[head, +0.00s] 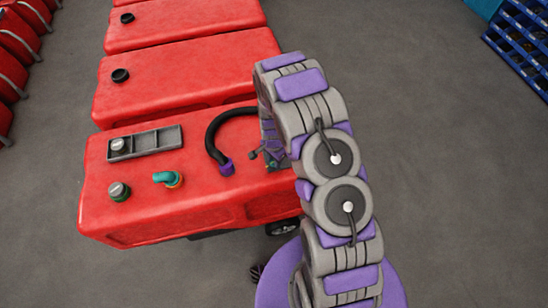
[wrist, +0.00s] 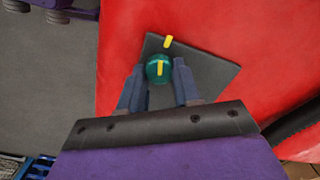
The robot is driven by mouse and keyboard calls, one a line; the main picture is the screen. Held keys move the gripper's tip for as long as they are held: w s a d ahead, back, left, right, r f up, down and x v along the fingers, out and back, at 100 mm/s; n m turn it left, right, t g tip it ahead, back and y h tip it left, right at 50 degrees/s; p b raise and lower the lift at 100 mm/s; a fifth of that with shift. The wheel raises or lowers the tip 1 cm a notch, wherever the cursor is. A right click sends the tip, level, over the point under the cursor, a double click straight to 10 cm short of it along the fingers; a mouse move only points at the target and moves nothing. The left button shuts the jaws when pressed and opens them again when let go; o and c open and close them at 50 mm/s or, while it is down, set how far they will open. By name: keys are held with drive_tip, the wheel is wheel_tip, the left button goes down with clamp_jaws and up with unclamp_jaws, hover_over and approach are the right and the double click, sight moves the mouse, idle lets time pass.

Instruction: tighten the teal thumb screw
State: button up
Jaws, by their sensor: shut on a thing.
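The teal thumb screw (wrist: 158,69) shows in the wrist view as a round teal knob with a yellow stripe on top. It sits on a dark grey plate (wrist: 213,72) on the red tank (wrist: 115,30). My gripper (wrist: 159,77) has its two fingers on either side of the knob and is shut on it. A separate yellow mark (wrist: 168,41) lies on the plate just beyond the knob, and the stripe points roughly toward it. In the head view, my gripper is at the right end of the nearest red tank (head: 190,205), and a bit of teal (head: 273,164) shows there, mostly hidden by my arm.
On the nearest tank are a grey tray (head: 170,136), a grey knob (head: 119,191), a teal elbow fitting (head: 166,178) and a black hose (head: 213,135) with a purple end. More red tanks stand behind. Blue crates (head: 520,40) stand far right. The floor between is clear.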

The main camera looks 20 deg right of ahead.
sight(273, 161)
drive_tip(key=shift+w+r+m, duration=0.1)
drive_tip(key=shift+m, duration=1.5)
drive_tip(key=o, duration=1.1)
drive_tip(key=shift+a, duration=0.1)
drive_tip(key=shift+c, duration=0.2)
wheel_tip(273, 161, up, 17)
drive_tip(key=p, duration=0.2)
drive_tip(key=shift+r, duration=0.15)
